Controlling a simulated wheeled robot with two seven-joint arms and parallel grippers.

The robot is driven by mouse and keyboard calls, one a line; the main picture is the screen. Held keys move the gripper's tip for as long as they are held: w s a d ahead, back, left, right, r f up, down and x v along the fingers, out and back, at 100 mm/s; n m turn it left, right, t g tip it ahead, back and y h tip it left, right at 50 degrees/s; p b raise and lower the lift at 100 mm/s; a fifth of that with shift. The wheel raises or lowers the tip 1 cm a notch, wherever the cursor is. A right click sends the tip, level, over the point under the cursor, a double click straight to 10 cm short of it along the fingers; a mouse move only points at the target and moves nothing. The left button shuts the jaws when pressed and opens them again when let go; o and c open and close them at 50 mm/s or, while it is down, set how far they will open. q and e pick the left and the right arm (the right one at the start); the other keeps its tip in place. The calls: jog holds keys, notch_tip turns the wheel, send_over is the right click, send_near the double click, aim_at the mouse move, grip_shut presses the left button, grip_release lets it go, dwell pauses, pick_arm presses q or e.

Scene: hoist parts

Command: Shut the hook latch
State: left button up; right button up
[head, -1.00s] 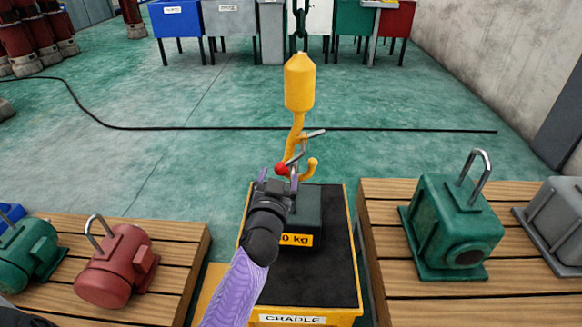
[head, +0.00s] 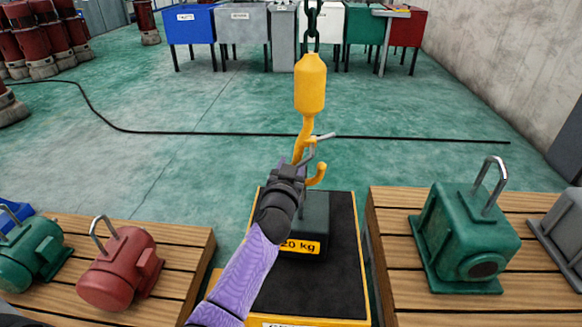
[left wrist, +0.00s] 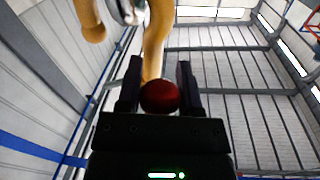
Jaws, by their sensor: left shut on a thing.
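The yellow hook (head: 311,85) hangs from a chain, its tip (head: 317,176) curling up at the lower right. The grey metal latch (head: 324,137) sits at the hook's throat as a thin bent lever. My left gripper (head: 293,168) is shut on this knob, just left of the hook's lower bend. The gripper also shows in the left wrist view (left wrist: 158,88). My right gripper is not in view.
A dark weight marked 20 kg (head: 301,246) stands on the black-topped yellow cradle (head: 343,285) below the hook. A pallet on the right (head: 400,235) bears a green housing (head: 463,240). A pallet on the left (head: 185,250) bears a red motor (head: 120,270).

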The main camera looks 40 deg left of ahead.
pick_arm(q)
grip_shut()
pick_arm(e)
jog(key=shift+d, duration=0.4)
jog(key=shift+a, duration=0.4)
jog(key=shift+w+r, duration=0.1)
pick_arm(q)
notch_tip(320, 180, up, 9)
jog(key=m+g+y+p, duration=0.1)
jog(key=m+g+p, duration=0.1)
jog(key=m+p, duration=1)
jog(key=shift+f+m, duration=0.2)
jog(key=shift+m, duration=2.1)
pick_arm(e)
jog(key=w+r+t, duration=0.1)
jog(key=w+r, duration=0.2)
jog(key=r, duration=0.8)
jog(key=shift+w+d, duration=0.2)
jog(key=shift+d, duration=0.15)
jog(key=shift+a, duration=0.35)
